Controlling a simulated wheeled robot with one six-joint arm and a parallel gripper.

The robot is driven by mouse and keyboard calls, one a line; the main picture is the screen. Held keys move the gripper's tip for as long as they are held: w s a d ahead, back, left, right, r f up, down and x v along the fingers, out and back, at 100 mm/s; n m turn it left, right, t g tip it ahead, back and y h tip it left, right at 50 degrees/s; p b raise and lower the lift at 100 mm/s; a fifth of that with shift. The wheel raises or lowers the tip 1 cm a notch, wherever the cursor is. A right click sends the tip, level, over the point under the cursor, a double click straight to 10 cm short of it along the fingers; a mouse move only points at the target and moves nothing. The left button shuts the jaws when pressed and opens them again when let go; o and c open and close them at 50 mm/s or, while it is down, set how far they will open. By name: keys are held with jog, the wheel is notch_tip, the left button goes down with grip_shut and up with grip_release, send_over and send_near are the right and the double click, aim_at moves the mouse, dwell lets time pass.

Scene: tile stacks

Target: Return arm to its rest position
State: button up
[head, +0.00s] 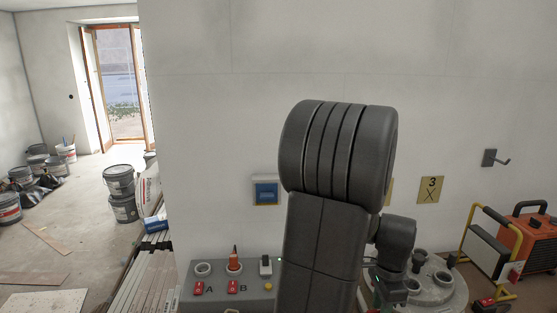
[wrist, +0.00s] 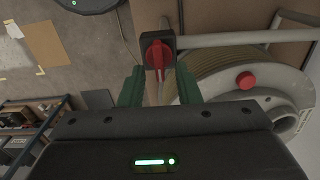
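My gripper (wrist: 160,80) shows in the wrist view with its two green fingers apart and nothing visibly held between them. Beyond the fingertips is a black box with a red rotary knob (wrist: 156,54); I cannot tell the exact gap to it. In the head view my dark grey arm stands upright and bent over in the middle of the picture.
A grey panel (head: 215,303) marked A and B stands left of my arm. A red button (wrist: 245,81) sits right of the fingers.

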jog(key=shift+r, duration=0.1)
dwell(0.3)
notch_tip(320, 180, up, 13)
notch_tip(320, 180, down, 13)
jog(key=shift+f, duration=0.2)
jog(key=n, duration=0.5)
jog(key=shift+w+a+r+p, duration=0.1)
jog(key=shift+w+p, duration=0.15)
jog(key=shift+p, duration=0.05)
jog(key=n, duration=0.5)
jog(key=shift+w+a+n+p, duration=0.2)
jog(key=shift+n+p, duration=0.1)
jog(key=shift+p, duration=0.05)
